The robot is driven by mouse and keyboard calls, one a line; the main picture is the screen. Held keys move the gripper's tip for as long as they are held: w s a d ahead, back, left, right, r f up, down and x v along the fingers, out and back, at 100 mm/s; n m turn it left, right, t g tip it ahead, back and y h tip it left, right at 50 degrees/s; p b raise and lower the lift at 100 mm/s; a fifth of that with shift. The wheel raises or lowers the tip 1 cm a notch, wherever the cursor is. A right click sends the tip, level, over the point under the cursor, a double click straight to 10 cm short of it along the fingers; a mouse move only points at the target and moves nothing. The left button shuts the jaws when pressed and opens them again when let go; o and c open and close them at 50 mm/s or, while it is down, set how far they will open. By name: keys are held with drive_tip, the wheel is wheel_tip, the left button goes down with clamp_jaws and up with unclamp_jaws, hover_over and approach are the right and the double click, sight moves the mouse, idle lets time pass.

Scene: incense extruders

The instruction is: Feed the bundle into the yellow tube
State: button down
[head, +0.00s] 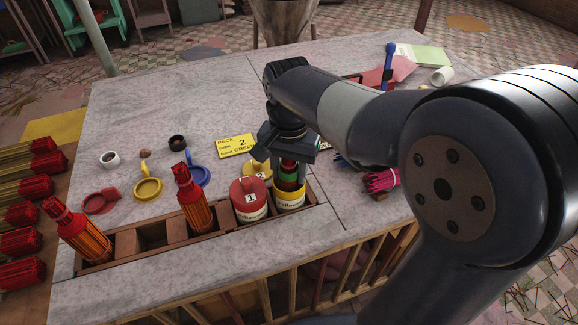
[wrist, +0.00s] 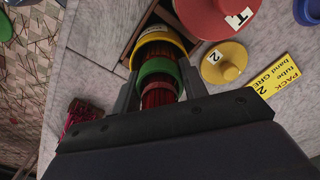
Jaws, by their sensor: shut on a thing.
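The yellow tube (head: 290,200), white-labelled with a yellow rim, stands in the last slot on the right of a wooden rack (head: 225,232). My gripper (head: 289,168) points down over it, shut on a red bundle (wrist: 158,97) with a green band (wrist: 158,68). In the wrist view the bundle lines up with the yellow rim (wrist: 165,38), and its far end appears within the mouth. The green band is outside the rim, close to it. How deep the bundle sits is hidden. A yellow lid (wrist: 224,62) marked 2 lies beside the tube.
A red-lidded tube (head: 249,199) marked 1 stands immediately left of the yellow tube. Two orange bundles (head: 192,205) lean in the rack, with an empty slot between. A yellow card (head: 236,146) reads PACK 2, GREEN. Pink sticks (head: 381,180) lie to the right.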

drive_tip(key=c, duration=0.7)
unclamp_jaws()
drive_tip(key=shift+f, duration=0.1)
wheel_tip(320, 180, up, 8)
drive_tip(key=p, duration=0.7)
drive_tip(key=shift+p, duration=0.4)
wheel_tip(320, 180, down, 8)
drive_tip(key=b, duration=0.7)
drive_tip(key=shift+b, duration=0.35)
drive_tip(key=shift+r+p, duration=3.45)
drive_tip(key=shift+r, duration=1.95)
